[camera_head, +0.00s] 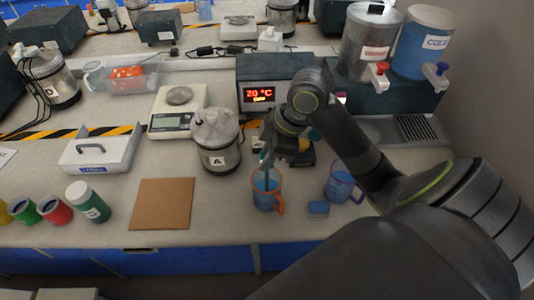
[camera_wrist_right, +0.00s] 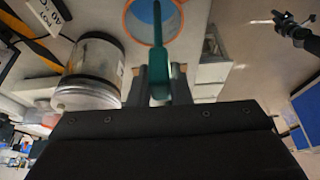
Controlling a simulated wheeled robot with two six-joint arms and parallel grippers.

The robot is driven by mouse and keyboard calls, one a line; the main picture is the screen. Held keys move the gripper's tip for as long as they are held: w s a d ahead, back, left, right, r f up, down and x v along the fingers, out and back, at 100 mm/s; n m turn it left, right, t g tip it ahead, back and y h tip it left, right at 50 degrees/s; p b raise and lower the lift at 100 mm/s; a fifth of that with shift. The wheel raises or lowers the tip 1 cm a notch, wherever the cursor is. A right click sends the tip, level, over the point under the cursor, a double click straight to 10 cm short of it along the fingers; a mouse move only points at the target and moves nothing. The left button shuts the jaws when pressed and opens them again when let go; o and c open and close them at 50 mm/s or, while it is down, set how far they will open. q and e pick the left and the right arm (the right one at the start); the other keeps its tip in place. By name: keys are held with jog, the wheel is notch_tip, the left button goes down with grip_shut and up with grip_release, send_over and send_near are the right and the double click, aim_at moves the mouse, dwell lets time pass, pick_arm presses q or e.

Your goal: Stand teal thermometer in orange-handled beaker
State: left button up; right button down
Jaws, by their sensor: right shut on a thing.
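The orange-handled beaker (camera_head: 264,203) stands upright near the table's front edge, with blue inside and its handle at the right. Its orange rim also shows at the top of the right wrist view (camera_wrist_right: 128,22). My right gripper (camera_head: 268,153) is above the beaker, shut on the teal thermometer (camera_head: 263,157). In the right wrist view the thermometer (camera_wrist_right: 158,50) runs from between the fingers (camera_wrist_right: 158,88) across the beaker's opening. I cannot tell how far its lower end is below the rim. A dark gripper-like shape, probably my left gripper (camera_wrist_right: 283,22), shows far off at the upper right.
A purple-handled beaker (camera_head: 340,184) and a small blue block (camera_head: 318,208) are right of the orange-handled beaker. Canister A (camera_head: 218,158) stands close behind left. A brown mat (camera_head: 161,204) lies bare at left. The display box (camera_head: 272,80) and dispensers (camera_head: 418,45) are behind.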

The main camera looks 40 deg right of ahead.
jog(key=c, duration=1.3)
grip_release()
jog(key=shift+o, duration=0.2)
jog(key=p+v, duration=0.2)
jog(key=v, duration=1.5)
jog(key=shift+s+r, duration=0.15)
jog(key=shift+d, duration=0.1)
